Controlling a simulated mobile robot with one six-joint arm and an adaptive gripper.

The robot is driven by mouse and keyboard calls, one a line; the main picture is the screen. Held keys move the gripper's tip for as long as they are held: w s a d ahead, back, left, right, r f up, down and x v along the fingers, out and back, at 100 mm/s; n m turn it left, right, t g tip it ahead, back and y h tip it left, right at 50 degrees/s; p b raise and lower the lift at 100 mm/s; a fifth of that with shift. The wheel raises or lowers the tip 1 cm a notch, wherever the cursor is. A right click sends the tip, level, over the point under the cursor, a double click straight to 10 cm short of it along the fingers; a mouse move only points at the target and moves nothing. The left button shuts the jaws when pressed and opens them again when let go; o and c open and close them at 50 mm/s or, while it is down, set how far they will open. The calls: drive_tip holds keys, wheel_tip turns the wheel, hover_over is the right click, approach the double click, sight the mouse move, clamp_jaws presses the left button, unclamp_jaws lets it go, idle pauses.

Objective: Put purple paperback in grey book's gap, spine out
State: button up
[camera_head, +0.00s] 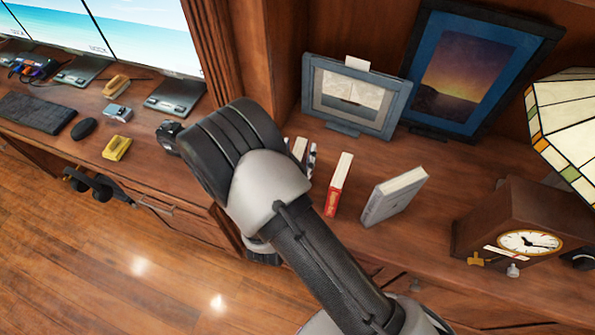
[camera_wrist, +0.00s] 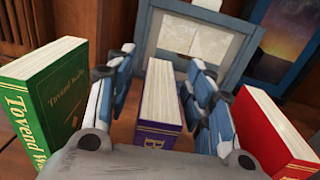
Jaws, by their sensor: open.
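The purple paperback (camera_wrist: 158,134) stands upright in the wrist view, with its purple lettered spine toward me and its page block on top. My gripper (camera_wrist: 160,82) is open, with one finger on each side of the book; I cannot tell whether either finger touches it. In the head view my arm hides most of the gripper and the purple cover. The grey book (camera_head: 392,197) stands to the right of the red book (camera_head: 337,186), turned at an angle, with open desk between them.
In the wrist view a green book (camera_wrist: 40,100) stands left of the gripper and the red book (camera_wrist: 270,133) stands close on its right. A picture frame (camera_head: 350,95) is behind the books. A wooden clock (camera_head: 520,225) and a lamp (camera_head: 567,125) are at the right.

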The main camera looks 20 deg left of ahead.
drive_tip(key=shift+c, duration=0.2)
clamp_jaws()
idle(0.3)
idle(0.3)
